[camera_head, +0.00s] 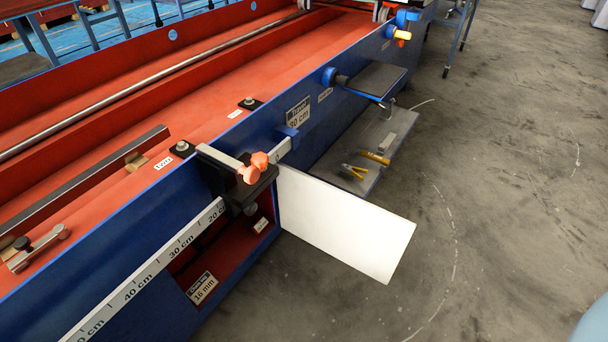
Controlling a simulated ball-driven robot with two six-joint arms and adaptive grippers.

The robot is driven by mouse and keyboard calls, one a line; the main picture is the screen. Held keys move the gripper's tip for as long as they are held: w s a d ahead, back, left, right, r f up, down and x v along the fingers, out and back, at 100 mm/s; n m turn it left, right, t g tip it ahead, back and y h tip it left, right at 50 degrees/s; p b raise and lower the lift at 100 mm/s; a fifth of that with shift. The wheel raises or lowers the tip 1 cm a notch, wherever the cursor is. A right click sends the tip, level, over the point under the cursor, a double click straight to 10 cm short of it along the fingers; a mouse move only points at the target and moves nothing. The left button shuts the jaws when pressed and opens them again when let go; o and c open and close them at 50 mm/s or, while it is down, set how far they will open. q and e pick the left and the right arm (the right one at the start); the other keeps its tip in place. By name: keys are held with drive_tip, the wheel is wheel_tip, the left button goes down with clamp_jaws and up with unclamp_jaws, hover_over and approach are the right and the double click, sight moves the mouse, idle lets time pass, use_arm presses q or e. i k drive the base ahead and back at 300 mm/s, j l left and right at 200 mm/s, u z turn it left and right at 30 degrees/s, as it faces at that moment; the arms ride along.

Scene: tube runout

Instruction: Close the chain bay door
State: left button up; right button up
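The chain bay door (345,222) is a flat white panel. It stands open, swung out from the side of the blue and red machine over the floor, attached near the right edge of the bay opening. The open chain bay (228,262) is a red-lined recess low in the blue side wall, with a label reading 16 mm inside on its lower part. Neither gripper is in view. A small pale blue shape at the bottom right corner cannot be made out.
A ruler rail (150,283) with a black clamp and orange knob (254,168) runs above the bay. A grey lower shelf (366,150) holding pliers and a yellow-handled tool juts out beyond the door. The concrete floor (500,220) to the right is clear.

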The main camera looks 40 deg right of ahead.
sight(371, 239)
drive_tip(key=l+u, duration=0.25)
drive_tip(key=l, duration=0.2)
drive_tip(key=k+l+u, duration=0.1)
drive_tip(key=l+u, duration=0.15)
drive_tip(key=l, duration=0.2)
drive_tip(key=k+l+u, duration=0.1)
drive_tip(key=l+u, duration=0.15)
drive_tip(key=l, duration=0.15)
drive_tip(key=k+l+u, duration=0.25)
drive_tip(key=l, duration=0.15)
drive_tip(key=k+l, duration=0.15)
drive_tip(key=l, duration=0.25)
drive_tip(key=k+l, duration=0.15)
drive_tip(key=l, duration=0.2)
drive_tip(key=k+l, duration=0.15)
drive_tip(key=l, duration=0.25)
drive_tip(key=k+l+u, duration=0.1)
drive_tip(key=l, duration=0.3)
drive_tip(key=k+l, duration=0.2)
drive_tip(key=l, duration=0.15)
drive_tip(key=k, duration=0.55)
drive_tip(key=z, duration=0.45)
